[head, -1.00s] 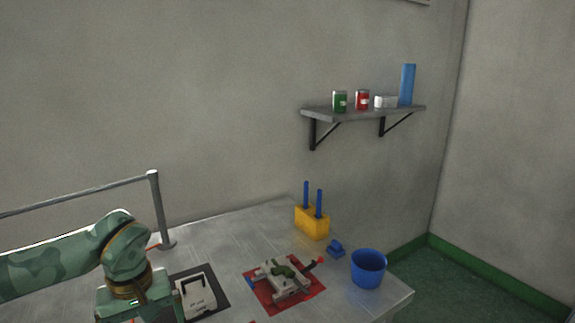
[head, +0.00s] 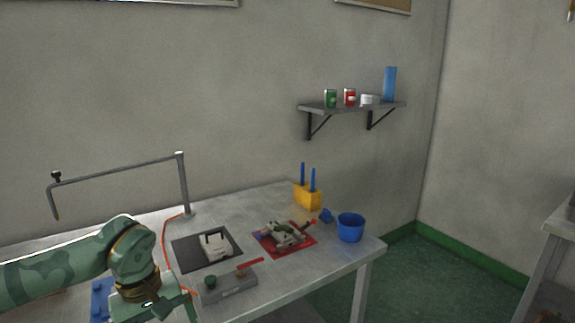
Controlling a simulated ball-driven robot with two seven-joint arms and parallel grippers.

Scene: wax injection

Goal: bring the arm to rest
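My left arm comes in from the left in the head view, over the front left of the grey table (head: 330,265). Its wrist bends down to the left gripper (head: 160,308) at the bottom edge. Only the green upper part of that gripper shows clearly, so I cannot tell whether its fingers are open or shut. I see nothing clearly held in it. My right arm and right gripper are out of view.
Beside the arm lie a grey control box (head: 228,288) and a black mat (head: 185,257) with a white block (head: 216,246). Farther right are a red mat (head: 298,249) with a clamp-like part, a yellow holder (head: 308,198) and a blue cup (head: 351,228). A jointed metal stand (head: 184,185) rises behind.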

